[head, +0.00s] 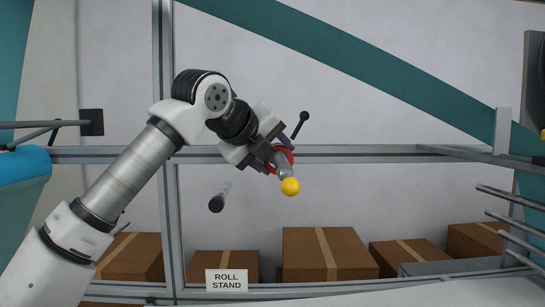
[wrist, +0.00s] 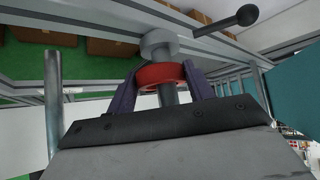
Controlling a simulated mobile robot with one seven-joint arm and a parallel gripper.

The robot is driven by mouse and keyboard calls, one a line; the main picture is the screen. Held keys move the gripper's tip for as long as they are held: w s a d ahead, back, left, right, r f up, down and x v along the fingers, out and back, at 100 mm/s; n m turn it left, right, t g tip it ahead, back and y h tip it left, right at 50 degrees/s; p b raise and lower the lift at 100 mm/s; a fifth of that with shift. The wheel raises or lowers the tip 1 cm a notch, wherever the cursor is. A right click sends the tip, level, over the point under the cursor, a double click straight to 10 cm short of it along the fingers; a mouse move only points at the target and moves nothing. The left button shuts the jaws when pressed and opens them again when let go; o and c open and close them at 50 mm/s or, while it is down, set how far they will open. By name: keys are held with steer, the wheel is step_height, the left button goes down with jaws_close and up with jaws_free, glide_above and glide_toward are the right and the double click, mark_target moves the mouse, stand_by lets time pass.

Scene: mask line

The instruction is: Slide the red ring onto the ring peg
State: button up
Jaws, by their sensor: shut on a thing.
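The red ring (head: 289,153) is between the purple fingers of my gripper (head: 275,154), which is shut on it. The ring peg (head: 283,170) is a grey shaft with a yellow ball tip pointing at the head camera. In the wrist view, the red ring (wrist: 150,77) appears around the peg's shaft (wrist: 168,94), close to a round grey flange (wrist: 158,46). My gripper (wrist: 161,77) has one finger on either side there. The yellow tip is hidden in the wrist view. Whether ring and flange touch is unclear.
A dark-ended peg (head: 216,204) juts out at lower left of the gripper. A black-knobbed rod (head: 304,116) stands just above right. Grey frame rails (head: 370,152) run behind. Cardboard boxes (head: 325,255) and a ROLL STAND sign (head: 227,281) sit below. Metal prongs (head: 505,195) project at right.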

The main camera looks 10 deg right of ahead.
steer(key=shift+s+a+b, duration=0.2)
steer(key=shift+s+b, duration=0.2)
steer(key=shift+s, duration=0.45)
steer(key=o, duration=1)
